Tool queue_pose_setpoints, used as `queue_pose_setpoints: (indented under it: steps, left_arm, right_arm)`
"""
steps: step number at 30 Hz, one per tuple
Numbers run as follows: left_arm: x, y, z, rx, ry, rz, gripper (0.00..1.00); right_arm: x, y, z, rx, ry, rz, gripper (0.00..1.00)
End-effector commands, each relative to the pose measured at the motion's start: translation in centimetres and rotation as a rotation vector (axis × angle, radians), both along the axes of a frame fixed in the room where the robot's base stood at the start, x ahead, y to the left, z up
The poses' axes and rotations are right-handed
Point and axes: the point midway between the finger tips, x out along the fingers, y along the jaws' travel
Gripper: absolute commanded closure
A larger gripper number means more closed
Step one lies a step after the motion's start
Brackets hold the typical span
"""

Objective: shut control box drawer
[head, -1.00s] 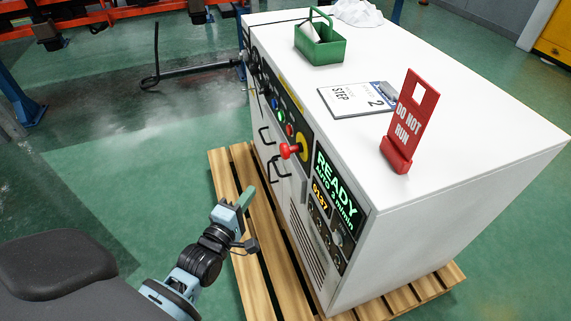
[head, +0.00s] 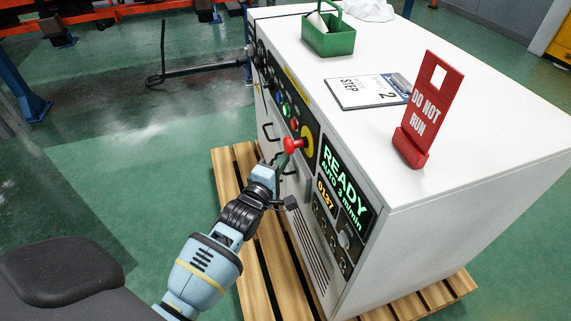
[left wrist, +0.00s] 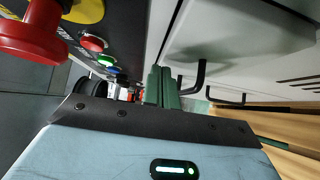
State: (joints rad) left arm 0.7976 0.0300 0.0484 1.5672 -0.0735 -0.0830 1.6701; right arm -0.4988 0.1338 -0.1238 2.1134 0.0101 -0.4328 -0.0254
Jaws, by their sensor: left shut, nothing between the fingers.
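The white control box (head: 440,215) stands at the right of the head view, its panel front facing left. Black drawer handles (head: 268,132) sit on its front below the button row; two handles also show in the left wrist view (left wrist: 197,78). A pale front panel (left wrist: 240,35) seems to stand out there, but I cannot tell how far any drawer is open. My left gripper (head: 283,160) is shut and empty, close to the front just below the red knob. Its green fingers show pressed together in the left wrist view (left wrist: 160,82), beside the nearer handle. Contact is unclear.
The red knob (head: 292,146) juts out right by my left gripper; it is large in the left wrist view (left wrist: 35,32). A wooden pallet (head: 226,175) lies under the box. A green caddy (head: 328,38), a booklet (head: 360,92) and a red sign (head: 432,105) are on top.

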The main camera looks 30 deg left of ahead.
Motion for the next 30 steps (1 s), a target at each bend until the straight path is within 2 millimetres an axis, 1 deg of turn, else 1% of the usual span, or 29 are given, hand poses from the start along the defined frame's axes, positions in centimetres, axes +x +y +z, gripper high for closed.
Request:
queue_pose_setpoints:
  steps: [4, 14, 21, 30]
  left_arm:
    - [0.4, -0.5, -0.1, 0.0, 0.001, 0.0, 1.0]
    - [0.5, -0.5, 0.0, 0.0, 0.001, 0.0, 1.0]
    - [2.1, -1.8, 0.1, -0.003, 0.0, 0.001, 1.0]
    - [2.3, -2.2, 0.2, -0.001, -0.002, -0.003, 1.0]
  right_arm:
    - [-0.1, 0.0, -0.2, 0.0, 0.002, 0.0, 0.64]
    - [-0.6, 0.0, 0.0, 0.001, 0.01, 0.0, 0.64]
    - [-0.6, 0.0, 0.2, 0.0, 0.009, 0.0, 0.64]
    - [-0.3, 0.0, 0.1, 0.0, 0.005, 0.001, 0.64]
